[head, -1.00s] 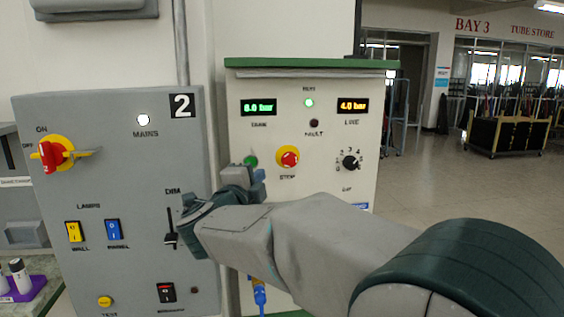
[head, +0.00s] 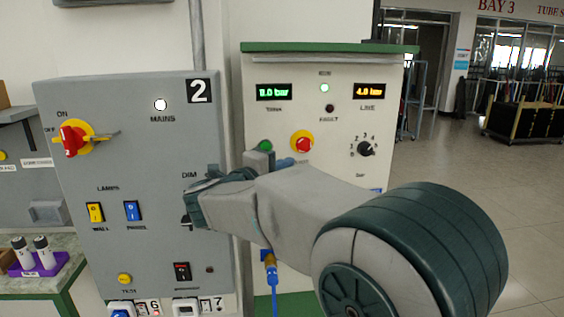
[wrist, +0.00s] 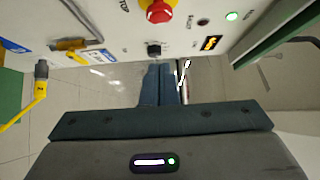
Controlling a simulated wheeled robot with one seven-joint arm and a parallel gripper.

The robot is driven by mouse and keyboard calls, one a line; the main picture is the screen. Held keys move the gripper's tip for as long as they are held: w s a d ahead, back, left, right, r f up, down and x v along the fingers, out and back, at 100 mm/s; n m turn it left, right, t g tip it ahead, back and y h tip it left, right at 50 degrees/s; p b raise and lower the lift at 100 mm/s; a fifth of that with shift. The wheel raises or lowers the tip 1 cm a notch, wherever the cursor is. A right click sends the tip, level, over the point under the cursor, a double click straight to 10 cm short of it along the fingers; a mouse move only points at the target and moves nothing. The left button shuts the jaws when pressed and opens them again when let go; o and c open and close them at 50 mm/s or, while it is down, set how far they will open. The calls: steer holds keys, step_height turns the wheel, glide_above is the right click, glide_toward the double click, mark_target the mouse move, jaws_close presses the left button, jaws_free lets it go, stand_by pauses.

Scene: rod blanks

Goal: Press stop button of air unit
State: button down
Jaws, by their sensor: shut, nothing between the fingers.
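The air unit (head: 400,80) is a cream cabinet with a green top. Its stop button (head: 302,142) is a red knob on a yellow collar, standing out from the panel. A green button (head: 265,146) sits to its left. In the wrist view the red stop button (wrist: 159,11) shows at the top edge, beyond the fingertips and apart from them in the picture. My gripper (wrist: 160,68) is shut and empty, its blue-grey fingers together. In the head view my gripper (head: 285,163) shows just below the stop button, partly hidden by my own arm.
The air unit has a green lit lamp (head: 324,87), a green display (head: 273,92), an amber display (head: 369,91) and a black dial (head: 366,148). A grey electrical panel (head: 130,200) marked 2 stands close on the left. A blue hose (head: 273,280) hangs below. Open floor lies right.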

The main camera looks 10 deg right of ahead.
mark_target(304, 144)
steer(key=shift+w+d+p, duration=0.65)
steer(key=shift+w+d, duration=0.15)
steer(key=shift+w, duration=0.7)
steer(key=shift+w+d+p, duration=0.6)
steer(key=shift+w+d, duration=0.25)
steer(key=shift+w, duration=0.6)
steer(key=shift+w+d+p, duration=0.65)
steer(key=shift+w+d, duration=0.15)
steer(key=shift+w, duration=0.7)
steer(key=shift+w, duration=0.1)
steer(key=shift+w+d+b, duration=0.1)
steer(key=shift+w+b, duration=0.2)
steer(key=shift+b, duration=0.05)
steer(key=shift+w+r, duration=0.1)
steer(key=shift+w, duration=0.1)
steer(key=shift+r, duration=0.3)
